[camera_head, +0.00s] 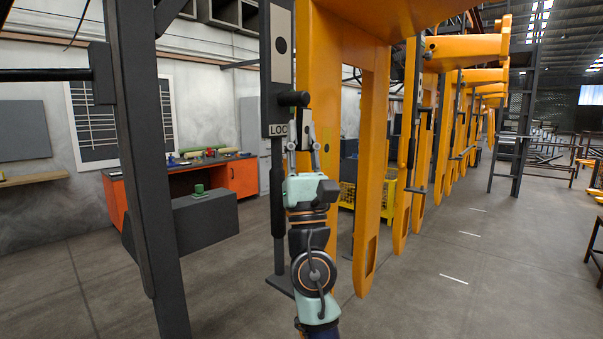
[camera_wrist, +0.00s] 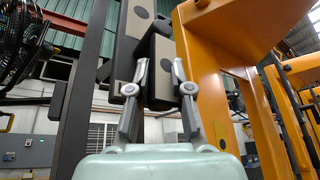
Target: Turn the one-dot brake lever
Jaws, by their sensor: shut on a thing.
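The brake panel (camera_head: 280,60) is a dark upright plate on a post, with a light strip that bears one black dot. The partly covered letters "LOC" show below it. The lever (camera_head: 306,122) hangs down from a dark round pivot on the panel's front. My gripper (camera_head: 304,143) is in front of the panel, shut on the lever's lower part. In the wrist view my gripper (camera_wrist: 160,78) has one finger on each side of the dark lever (camera_wrist: 160,52). The one-dot strip (camera_wrist: 141,12) shows above it. The fingers hide part of the lever's sides.
A large orange fork frame (camera_head: 375,150) stands close on the right, with a row of similar frames behind. A dark post (camera_head: 140,150) rises at left. An orange workbench (camera_head: 240,178) and a grey block (camera_head: 205,217) stand behind.

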